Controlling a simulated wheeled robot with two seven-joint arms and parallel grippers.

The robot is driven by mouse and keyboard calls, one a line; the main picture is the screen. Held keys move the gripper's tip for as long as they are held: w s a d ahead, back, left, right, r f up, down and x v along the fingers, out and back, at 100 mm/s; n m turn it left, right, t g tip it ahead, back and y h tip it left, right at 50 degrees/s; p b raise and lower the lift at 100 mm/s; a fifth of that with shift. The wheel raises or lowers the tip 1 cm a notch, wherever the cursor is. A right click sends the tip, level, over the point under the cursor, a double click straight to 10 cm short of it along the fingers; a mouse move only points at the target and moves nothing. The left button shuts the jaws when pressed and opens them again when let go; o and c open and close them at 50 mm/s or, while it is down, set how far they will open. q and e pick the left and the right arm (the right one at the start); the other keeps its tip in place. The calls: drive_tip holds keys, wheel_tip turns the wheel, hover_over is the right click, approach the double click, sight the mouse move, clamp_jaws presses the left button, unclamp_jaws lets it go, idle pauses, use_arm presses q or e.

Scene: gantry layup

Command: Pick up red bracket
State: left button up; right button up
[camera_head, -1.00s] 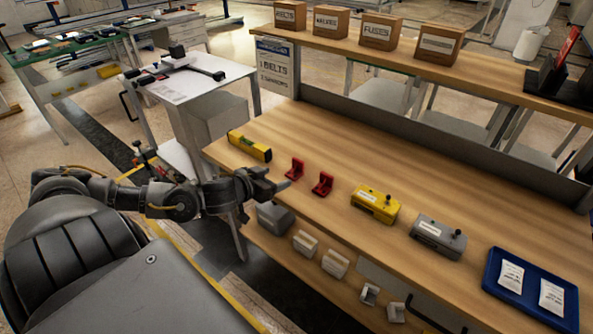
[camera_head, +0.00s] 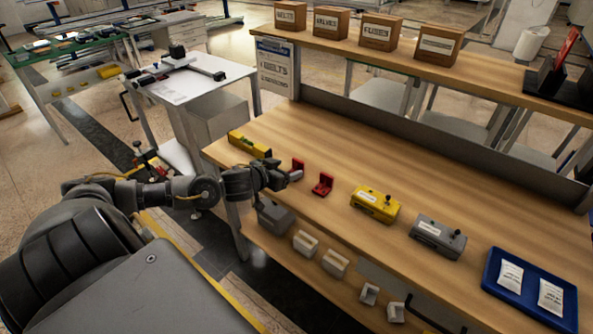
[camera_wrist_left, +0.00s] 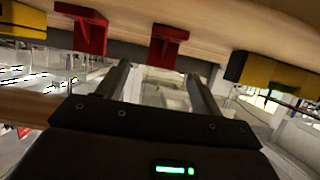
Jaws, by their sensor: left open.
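Two red brackets stand on the wooden bench. The left red bracket (camera_head: 298,164) is partly hidden behind my left gripper (camera_head: 285,177) in the head view. The right red bracket (camera_head: 323,185) is in plain sight. My left gripper is open and empty at the bench's front edge, close to the left bracket. In the left wrist view, two spread fingers (camera_wrist_left: 162,80) point at one red bracket (camera_wrist_left: 168,45), which lies beyond the fingertips and roughly between them. The other red bracket (camera_wrist_left: 90,30) is further left there. My right gripper is not in view.
A yellow level (camera_head: 249,144) lies left of the brackets. A yellow box (camera_head: 375,203), a grey box (camera_head: 438,238) and a blue tray (camera_head: 530,286) stand to the right. Grey and white parts sit on the lower shelf (camera_head: 290,258). The bench behind the brackets is clear.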

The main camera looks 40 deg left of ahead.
sight(297, 164)
use_arm(q)
drive_tip(key=shift+x, duration=2.35)
